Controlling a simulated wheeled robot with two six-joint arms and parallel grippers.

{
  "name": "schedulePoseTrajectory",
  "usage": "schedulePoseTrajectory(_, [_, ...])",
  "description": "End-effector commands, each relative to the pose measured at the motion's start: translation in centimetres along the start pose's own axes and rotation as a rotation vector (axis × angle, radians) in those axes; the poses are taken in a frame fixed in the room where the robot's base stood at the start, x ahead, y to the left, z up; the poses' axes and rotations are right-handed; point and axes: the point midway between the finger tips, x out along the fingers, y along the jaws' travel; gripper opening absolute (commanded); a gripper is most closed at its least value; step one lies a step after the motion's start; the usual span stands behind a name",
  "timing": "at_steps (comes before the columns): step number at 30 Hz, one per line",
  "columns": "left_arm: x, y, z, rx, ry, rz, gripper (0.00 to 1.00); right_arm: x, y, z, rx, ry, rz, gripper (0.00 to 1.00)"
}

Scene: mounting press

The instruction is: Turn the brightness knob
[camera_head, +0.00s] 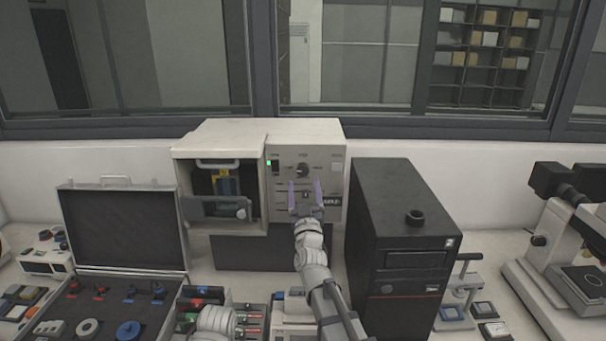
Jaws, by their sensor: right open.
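A beige press unit (325,133) stands against the back wall, with a control panel on its right half. A black round knob (303,170) sits near the panel's upper middle; its label is too small to read. A green light (269,162) glows at the panel's left. My right gripper (305,184) is open in front of the panel, its two purple-grey fingers pointing up, just below the black knob. A small dark part shows between the fingers; I cannot tell whether the fingers touch the panel.
A black computer tower (400,215) stands close on the right of my right arm. An open case (125,235) with small parts lies at left. A microscope (570,235) stands at far right. The press's open chamber (215,183) is left of the panel.

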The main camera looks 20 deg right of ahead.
Motion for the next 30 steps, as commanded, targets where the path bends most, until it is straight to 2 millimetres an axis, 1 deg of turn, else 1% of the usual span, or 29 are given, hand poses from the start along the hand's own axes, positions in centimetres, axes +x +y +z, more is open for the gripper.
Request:
schedulePoseTrajectory(1, [-0.7,-0.1,0.0,0.0,0.0,0.0,0.5,1.4,0.0,-0.2,0.0,0.0,0.0,0.77])
schedulePoseTrajectory(3, [-1.1,-0.1,0.1,0.0,0.0,0.0,0.5,2.5,0.0,-0.1,0.0,-0.001,0.0,0.77])
schedulePoseTrajectory(7, [-1.6,-0.1,0.1,0.001,0.0,0.0,0.5,4.1,0.0,-0.1,0.0,-0.001,0.001,0.77])
schedulePoseTrajectory(10, [-1.7,-0.2,0.1,0.001,0.0,0.0,0.5,4.5,0.0,0.0,0.0,-0.001,0.0,0.77])
schedulePoseTrajectory(17, [-1.6,-0.1,0.1,0.001,0.0,0.0,0.5,4.4,0.0,0.0,0.0,-0.001,0.0,0.77])
schedulePoseTrajectory(30, [-1.6,-0.1,0.1,0.001,0.0,0.0,0.5,4.4,0.0,0.0,0.0,-0.001,-0.001,0.27])
